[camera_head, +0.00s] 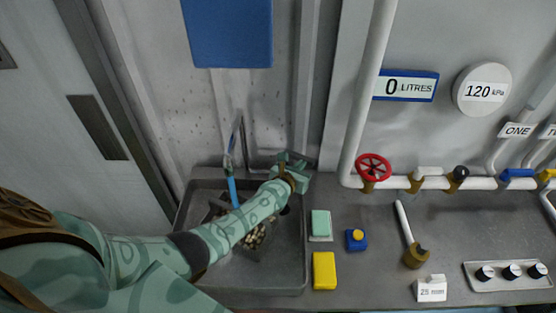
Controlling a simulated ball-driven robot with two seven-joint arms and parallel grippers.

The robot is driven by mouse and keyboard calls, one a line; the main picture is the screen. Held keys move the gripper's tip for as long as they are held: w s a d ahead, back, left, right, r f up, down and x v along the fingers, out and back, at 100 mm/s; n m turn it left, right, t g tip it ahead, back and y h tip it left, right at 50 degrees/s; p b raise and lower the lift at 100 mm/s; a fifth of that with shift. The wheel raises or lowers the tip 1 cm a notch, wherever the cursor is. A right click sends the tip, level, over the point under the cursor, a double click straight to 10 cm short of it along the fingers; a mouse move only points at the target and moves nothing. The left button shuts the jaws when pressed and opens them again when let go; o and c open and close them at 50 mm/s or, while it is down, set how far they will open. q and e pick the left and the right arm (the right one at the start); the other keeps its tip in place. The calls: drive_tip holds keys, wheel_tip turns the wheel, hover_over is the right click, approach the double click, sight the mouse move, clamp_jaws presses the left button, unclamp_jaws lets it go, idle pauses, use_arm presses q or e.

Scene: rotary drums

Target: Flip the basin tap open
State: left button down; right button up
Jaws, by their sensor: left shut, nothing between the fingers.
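The grey basin (187,222) stands at the left end of the bench, against the wall. A thin grey upright part (238,135), which looks like the tap's spout, rises over its back, with a narrow blue strip (232,191) below it. I cannot tell whether the strip is water or a solid part. My left arm reaches across the basin. My left gripper (291,160) is shut and empty at the basin's back right corner, close to grey pipework on the wall. The gripper partly hides this pipework, so the tap's lever and any contact are unclear. My right gripper is out of view.
Pale pebbles (254,238) lie in the basin. Right of it are a green sponge (320,223), a yellow block (324,270) and a blue-yellow button (356,239). A red valve wheel (373,167) sits on the white pipe. The counter (398,101) reads 0 litres.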

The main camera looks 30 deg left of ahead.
use_arm(q)
drive_tip(key=shift+w+d+f+n+y+b, duration=0.1)
drive_tip(key=shift+w+d+n+y+b, duration=0.2)
drive_tip(key=shift+n+y, duration=0.25)
drive_tip(key=shift+w+d+f+n+y+b, duration=0.1)
drive_tip(key=shift+w+d+n+y+b, duration=0.1)
drive_tip(key=shift+w+n+y, duration=0.35)
drive_tip(key=shift+w+r+b, duration=0.1)
drive_tip(key=shift+w+b, duration=0.2)
drive_tip(key=shift+b, duration=0.1)
drive_tip(key=shift+r, duration=0.1)
drive_tip(key=p+v, duration=0.9)
drive_tip(key=v, duration=0.7)
drive_tip(key=shift+d+r+p, duration=0.2)
drive_tip(key=shift+d+p, duration=0.15)
drive_tip(key=shift+p, duration=0.05)
drive_tip(key=shift+g, duration=0.3)
